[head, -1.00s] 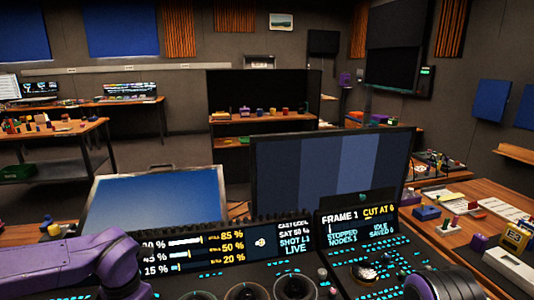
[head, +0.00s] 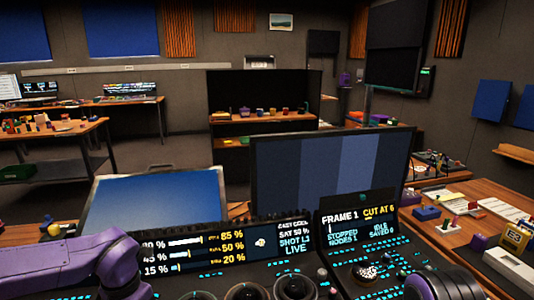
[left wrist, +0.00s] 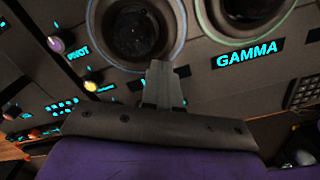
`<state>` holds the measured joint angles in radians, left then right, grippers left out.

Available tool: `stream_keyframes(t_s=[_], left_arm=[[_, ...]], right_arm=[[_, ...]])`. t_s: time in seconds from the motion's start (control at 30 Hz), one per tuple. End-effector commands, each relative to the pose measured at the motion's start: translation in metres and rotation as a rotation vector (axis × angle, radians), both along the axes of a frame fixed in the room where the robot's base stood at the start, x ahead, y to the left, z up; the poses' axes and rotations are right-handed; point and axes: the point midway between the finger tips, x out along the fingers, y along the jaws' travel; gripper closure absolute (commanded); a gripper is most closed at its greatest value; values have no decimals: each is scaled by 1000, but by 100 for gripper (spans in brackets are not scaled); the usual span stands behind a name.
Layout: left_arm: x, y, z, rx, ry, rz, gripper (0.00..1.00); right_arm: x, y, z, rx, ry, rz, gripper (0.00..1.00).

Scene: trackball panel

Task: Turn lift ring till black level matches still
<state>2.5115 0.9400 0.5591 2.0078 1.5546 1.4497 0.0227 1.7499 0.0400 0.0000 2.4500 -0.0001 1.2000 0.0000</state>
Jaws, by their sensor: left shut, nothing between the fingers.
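Three trackball rings sit along the panel's front edge in the head view: left (head: 198,295), middle (head: 243,292) and right (head: 295,288). Their labels cannot be read there. The left wrist view shows a ring (left wrist: 137,32) with a dark ball and, right of it, one (left wrist: 245,15) above a GAMMA label. My left gripper (left wrist: 163,82) is shut and empty, its tips at the lower rim of the ring left of GAMMA; contact cannot be told. That ring's label is hidden. The monitor (head: 335,180) shows blue-grey bands of differing brightness.
A second screen (head: 358,220) reads FRAME 1, STOPPED. Small knobs, one purple (left wrist: 57,43) and one yellow (left wrist: 91,86), stand left of the rings. A blue screen (head: 155,200) is behind the panel.

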Motion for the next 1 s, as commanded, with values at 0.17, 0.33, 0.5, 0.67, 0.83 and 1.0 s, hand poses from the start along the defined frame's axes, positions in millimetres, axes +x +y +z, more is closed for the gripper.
stream_keyframes(t_s=[0.17, 0.33, 0.5, 0.67, 0.83, 1.0], left_arm=[[0, 0, -2, 0, 0, 0, 100], [0, 0, -4, 0, 0, 0, 100], [0, 0, -6, 0, 0, 0, 100], [0, 0, -8, 0, 0, 0, 100], [0, 0, -10, 0, 0, 0, 100], [0, 0, -12, 0, 0, 0, 100]], right_arm=[[0, 0, -1, 0, 0, 0, 57], [0, 0, -2, 0, 0, 0, 57], [0, 0, -3, 0, 0, 0, 57], [0, 0, -4, 0, 0, 0, 57], [0, 0, -5, 0, 0, 0, 57], [0, 0, -6, 0, 0, 0, 57]])
